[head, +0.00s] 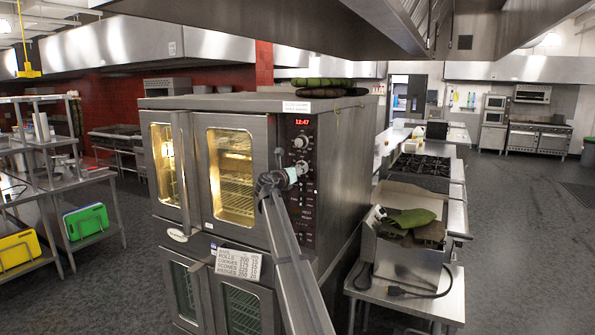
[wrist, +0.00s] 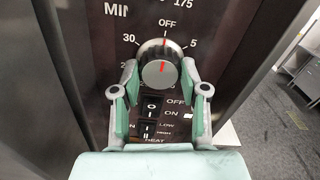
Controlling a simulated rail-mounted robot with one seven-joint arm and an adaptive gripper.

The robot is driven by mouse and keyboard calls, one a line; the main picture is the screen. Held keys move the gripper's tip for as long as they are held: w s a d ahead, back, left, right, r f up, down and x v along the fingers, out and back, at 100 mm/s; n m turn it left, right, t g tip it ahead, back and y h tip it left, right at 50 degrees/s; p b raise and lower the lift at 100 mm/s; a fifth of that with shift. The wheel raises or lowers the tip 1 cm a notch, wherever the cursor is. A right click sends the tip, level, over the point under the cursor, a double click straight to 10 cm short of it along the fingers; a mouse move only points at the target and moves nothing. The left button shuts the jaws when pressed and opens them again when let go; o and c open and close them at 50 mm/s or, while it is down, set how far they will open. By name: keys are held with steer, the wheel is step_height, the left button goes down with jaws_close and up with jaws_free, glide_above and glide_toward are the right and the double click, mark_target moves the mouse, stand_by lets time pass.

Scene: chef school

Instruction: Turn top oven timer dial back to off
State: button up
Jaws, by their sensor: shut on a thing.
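The top oven timer dial (wrist: 160,64) is a round silver-and-black knob on the oven's dark control panel. Its red line points up at about the OFF mark (wrist: 168,23), between the printed 30 and 5. My gripper (wrist: 160,74) has one finger on each side of the dial, shut on its edges. In the head view my gripper (head: 289,177) is at the panel, beside the lower of two upper knobs, the timer dial (head: 302,167), which it partly hides.
Another knob (head: 300,142) sits above, under the red 12:47 display (head: 303,122). Rocker switches (wrist: 150,108) lie just below the dial. The lit double-door oven (head: 232,175) is left of the panel.

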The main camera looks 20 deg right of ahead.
steer(key=o, duration=1.1)
steer(key=shift+d, duration=0.1)
steer(key=shift+o, duration=0.2)
steer(key=v, duration=1.2)
